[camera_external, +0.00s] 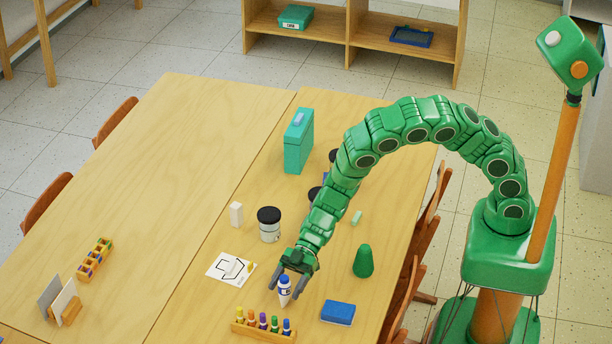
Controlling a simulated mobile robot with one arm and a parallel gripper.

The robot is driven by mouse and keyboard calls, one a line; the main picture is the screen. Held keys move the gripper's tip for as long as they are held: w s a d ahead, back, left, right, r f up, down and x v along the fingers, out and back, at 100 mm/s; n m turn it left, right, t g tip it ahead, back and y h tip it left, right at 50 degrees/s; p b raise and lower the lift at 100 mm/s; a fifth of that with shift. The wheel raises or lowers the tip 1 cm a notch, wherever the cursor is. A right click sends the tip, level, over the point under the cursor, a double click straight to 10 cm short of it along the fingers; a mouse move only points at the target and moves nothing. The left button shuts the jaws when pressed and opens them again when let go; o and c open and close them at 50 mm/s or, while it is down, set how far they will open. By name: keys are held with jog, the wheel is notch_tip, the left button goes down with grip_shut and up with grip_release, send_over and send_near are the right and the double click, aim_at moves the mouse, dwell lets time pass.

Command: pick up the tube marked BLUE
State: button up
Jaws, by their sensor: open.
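A small white tube with a blue cap (285,290) stands on the right-hand table. Its label is too small to read for certain, though a blue mark shows on its side. My gripper (289,285) points down at the tube from above and behind. Its two grey fingers are spread apart, one on each side of the tube. I cannot tell whether either finger touches it.
A wooden rack of coloured tubes (250,327) stands just in front. A blue block (338,313) and green cone (363,261) are to the right. A lidded jar (269,232), white block (236,214) and drawing card (221,268) are to the left. The left table is mostly bare.

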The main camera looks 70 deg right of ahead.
aim_at(281, 295)
jog(key=shift+x, duration=1.5)
jog(key=shift+r, duration=0.1)
jog(key=shift+c, duration=0.3)
jog(key=c, duration=1.1)
jog(key=shift+o, duration=0.2)
